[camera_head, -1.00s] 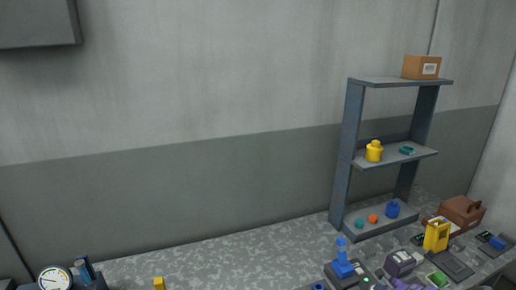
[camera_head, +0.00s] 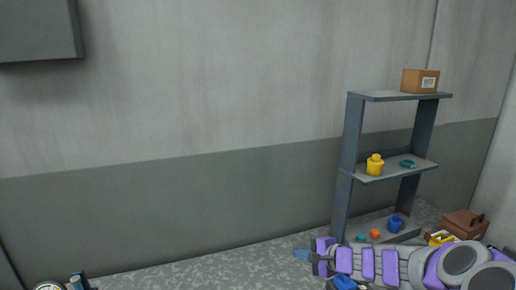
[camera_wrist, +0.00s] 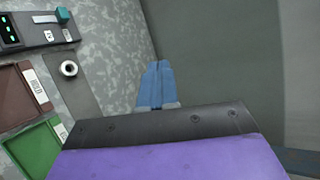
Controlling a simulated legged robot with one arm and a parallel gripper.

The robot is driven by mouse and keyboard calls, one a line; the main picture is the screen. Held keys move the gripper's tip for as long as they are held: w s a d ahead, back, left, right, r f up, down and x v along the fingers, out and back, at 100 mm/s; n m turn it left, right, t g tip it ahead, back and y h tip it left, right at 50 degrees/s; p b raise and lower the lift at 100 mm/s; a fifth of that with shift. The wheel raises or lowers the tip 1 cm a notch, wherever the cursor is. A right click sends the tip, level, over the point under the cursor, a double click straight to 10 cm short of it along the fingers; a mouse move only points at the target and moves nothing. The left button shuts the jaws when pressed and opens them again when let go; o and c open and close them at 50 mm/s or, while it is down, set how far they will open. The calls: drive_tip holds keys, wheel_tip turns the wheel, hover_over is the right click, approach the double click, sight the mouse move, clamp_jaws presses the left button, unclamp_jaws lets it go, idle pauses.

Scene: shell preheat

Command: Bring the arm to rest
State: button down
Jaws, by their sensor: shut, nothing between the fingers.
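My arm, with purple and grey links, lies across the lower right of the head view. My gripper (camera_head: 301,254) is at its left end, pointing left in front of the wall. In the wrist view my gripper's blue fingers (camera_wrist: 155,84) are together with nothing between them. My arm hides much of the equipment at the lower right in the head view.
A grey shelf unit (camera_head: 349,170) stands behind my arm, with a cardboard box (camera_head: 420,80) on top and a yellow container (camera_head: 375,165) in the middle. A brown case (camera_head: 465,223) is at the right. Green (camera_wrist: 38,148) and brown (camera_wrist: 22,98) trays show in the wrist view.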

drive_tip(key=s+a+r+n+g, duration=0.25)
drive_tip(key=s+a+n, duration=0.3)
drive_tip(key=s, duration=0.45)
drive_tip(key=s+a+r+n+g, duration=0.2)
drive_tip(key=s+a+n+g, duration=0.3)
drive_tip(key=s, duration=0.5)
drive_tip(key=s+d+f+n+g+h, duration=0.1)
drive_tip(key=s+d+h, duration=0.3)
drive_tip(key=s, duration=0.8)
drive_tip(key=s+d+f+n+g+h, duration=0.1)
drive_tip(key=s+d+h, duration=0.4)
drive_tip(key=s, duration=0.7)
drive_tip(key=d+f+g, duration=0.1)
drive_tip(key=d, duration=0.1)
drive_tip(key=shift+d+f+n, duration=0.35)
drive_tip(key=shift+d, duration=0.05)
drive_tip(key=c, duration=1.9)
unclamp_jaws()
drive_tip(key=shift+w, duration=0.1)
